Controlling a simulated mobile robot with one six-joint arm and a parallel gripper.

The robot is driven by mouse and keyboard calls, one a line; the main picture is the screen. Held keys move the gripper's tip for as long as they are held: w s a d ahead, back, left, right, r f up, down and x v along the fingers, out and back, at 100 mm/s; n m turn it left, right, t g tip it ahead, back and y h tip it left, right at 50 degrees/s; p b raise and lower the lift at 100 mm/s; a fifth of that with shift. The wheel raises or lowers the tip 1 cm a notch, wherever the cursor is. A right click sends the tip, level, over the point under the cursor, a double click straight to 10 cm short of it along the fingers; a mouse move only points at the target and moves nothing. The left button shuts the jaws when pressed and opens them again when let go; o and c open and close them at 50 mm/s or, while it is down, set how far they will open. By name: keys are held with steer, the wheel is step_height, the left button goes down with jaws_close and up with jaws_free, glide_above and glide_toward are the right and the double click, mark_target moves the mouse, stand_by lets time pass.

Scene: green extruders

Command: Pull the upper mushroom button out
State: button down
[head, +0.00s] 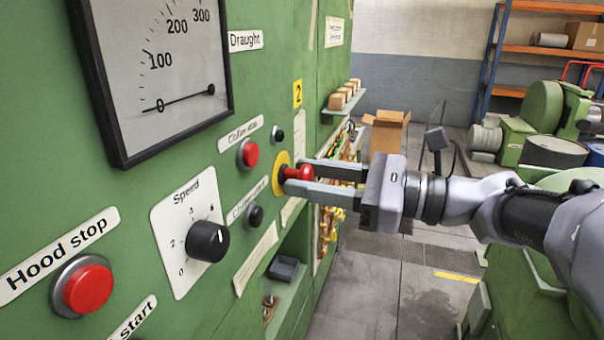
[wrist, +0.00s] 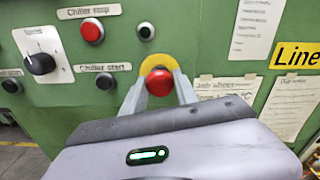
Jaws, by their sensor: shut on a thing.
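The upper mushroom button (head: 299,173) is red with a yellow collar (head: 281,172) on the green panel. My gripper (head: 300,176) comes from the right with one finger on each side of the red head and is shut on it. In the wrist view the red button (wrist: 160,82) sits between my two fingers, with the yellow collar (wrist: 157,61) behind it. The fingers hide the sides of the button. I cannot tell how far the button stands out from its collar.
Close by on the panel (head: 120,210) are a red chiller stop button (head: 248,153), a black button (head: 254,215), a small black button (head: 277,134) and a speed knob (head: 208,241). A red hood stop button (head: 87,288) is lower left. A shelf with small boxes (head: 345,97) juts out behind.

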steer(key=shift+d+f, duration=0.15)
steer(key=c, duration=0.9)
jaws_free()
steer(key=shift+s+d, duration=0.15)
steer(key=b+v, duration=0.5)
steer(key=v, duration=1.2)
steer(key=shift+d, duration=0.2)
